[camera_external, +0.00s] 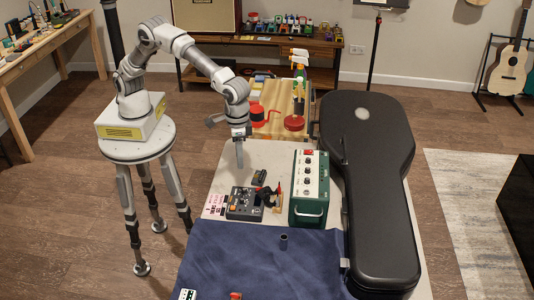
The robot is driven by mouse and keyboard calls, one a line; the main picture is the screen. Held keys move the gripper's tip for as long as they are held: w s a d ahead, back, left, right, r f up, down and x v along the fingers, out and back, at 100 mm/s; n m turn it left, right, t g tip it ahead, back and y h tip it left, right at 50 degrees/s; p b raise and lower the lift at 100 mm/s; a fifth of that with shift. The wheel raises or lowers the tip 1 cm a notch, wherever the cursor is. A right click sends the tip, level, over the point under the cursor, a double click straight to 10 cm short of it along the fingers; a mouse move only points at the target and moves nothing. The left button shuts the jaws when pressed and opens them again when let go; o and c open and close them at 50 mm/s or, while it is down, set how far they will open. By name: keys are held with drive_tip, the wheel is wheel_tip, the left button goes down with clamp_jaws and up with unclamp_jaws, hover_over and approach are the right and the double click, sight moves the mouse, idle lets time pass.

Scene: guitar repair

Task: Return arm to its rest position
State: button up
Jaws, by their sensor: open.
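My gripper (240,158) hangs pointing down at the end of my arm, above the left back part of the pale workbench (270,156). Its fingers are small in this view, and I see nothing held between them. My arm reaches up from its base on a round stand, over to the right, and bends down at the wrist. The gripper appears a little behind a dark pedal-like box (245,204) and clear of it.
A green amplifier-like box (309,188) and a black guitar case (375,190) stand to the right. A blue cloth (250,258) covers the bench front. Behind are a wooden board with a red reel (258,114) and tools. Floor around my stand looks clear.

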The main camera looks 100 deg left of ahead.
drive_tip(key=s+a+r+t, duration=0.1)
drive_tip(key=s+a+r, duration=0.1)
drive_tip(key=a+r, duration=0.7)
drive_tip(key=s+a+r+m+t+h+p, duration=0.1)
drive_tip(key=s+a+r, duration=0.4)
drive_tip(key=s+a, duration=0.3)
drive_tip(key=s+a+r+m+t+p, duration=0.1)
drive_tip(key=s+a+r+t+p, duration=0.1)
drive_tip(key=s+a+r, duration=0.55)
drive_tip(key=s+a+f+m+t+y, duration=0.15)
drive_tip(key=s+a+f, duration=0.25)
drive_tip(key=s+a, duration=0.4)
wheel_tip(320, 180, down, 23)
drive_tip(key=s+d+b, duration=0.1)
drive_tip(key=b, duration=2.1)
drive_tip(key=shift+r, duration=0.2)
drive_tip(key=shift+n+h, duration=0.25)
